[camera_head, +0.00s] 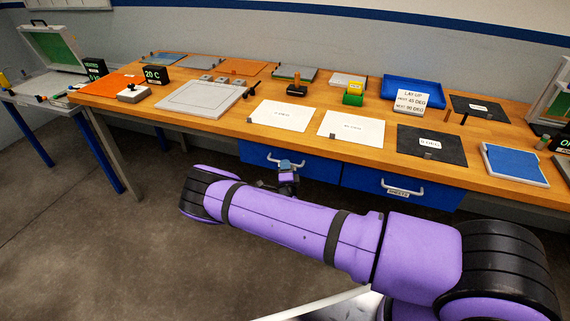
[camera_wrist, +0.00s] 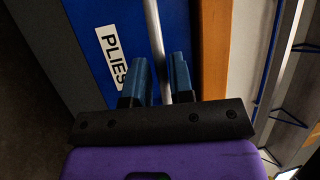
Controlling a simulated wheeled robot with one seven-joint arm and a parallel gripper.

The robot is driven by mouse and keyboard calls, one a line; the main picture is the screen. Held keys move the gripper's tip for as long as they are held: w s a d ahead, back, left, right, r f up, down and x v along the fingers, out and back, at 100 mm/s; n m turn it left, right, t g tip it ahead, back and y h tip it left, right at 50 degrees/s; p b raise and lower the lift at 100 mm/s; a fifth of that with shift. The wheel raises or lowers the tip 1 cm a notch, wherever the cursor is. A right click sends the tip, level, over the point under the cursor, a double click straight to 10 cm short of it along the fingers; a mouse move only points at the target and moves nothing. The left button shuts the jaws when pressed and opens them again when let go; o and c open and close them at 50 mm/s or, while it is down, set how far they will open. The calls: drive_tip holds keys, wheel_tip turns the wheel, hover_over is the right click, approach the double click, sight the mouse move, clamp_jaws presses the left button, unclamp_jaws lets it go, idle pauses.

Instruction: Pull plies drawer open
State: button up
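The plies drawer (camera_head: 322,166) is the left blue drawer under the wooden bench. Its front looks level with the drawer on its right, so it appears closed. Its white PLIES label (camera_wrist: 112,56) and grey bar handle (camera_wrist: 154,35) show in the wrist view. My gripper (camera_wrist: 160,72) is open at the drawer front, with one blue finger on each side of the bar. I cannot tell whether either finger touches it. In the head view my gripper (camera_head: 287,172) is in front of the handle and hides part of it.
A second blue drawer (camera_head: 365,181) with its own handle (camera_head: 402,190) is to the right. The bench top (camera_head: 250,118) above carries white and dark sheets, a blue tray (camera_head: 413,91) and small blocks. The floor (camera_head: 100,250) in front is clear.

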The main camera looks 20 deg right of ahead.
drive_tip(key=shift+x, duration=1.05)
clamp_jaws()
drive_tip(key=shift+s, duration=0.1)
drive_tip(key=s+a, duration=1)
drive_tip(key=s, duration=0.4)
drive_tip(key=s+a, duration=1.1)
drive_tip(key=s, duration=0.3)
drive_tip(key=shift+s, duration=0.3)
unclamp_jaws()
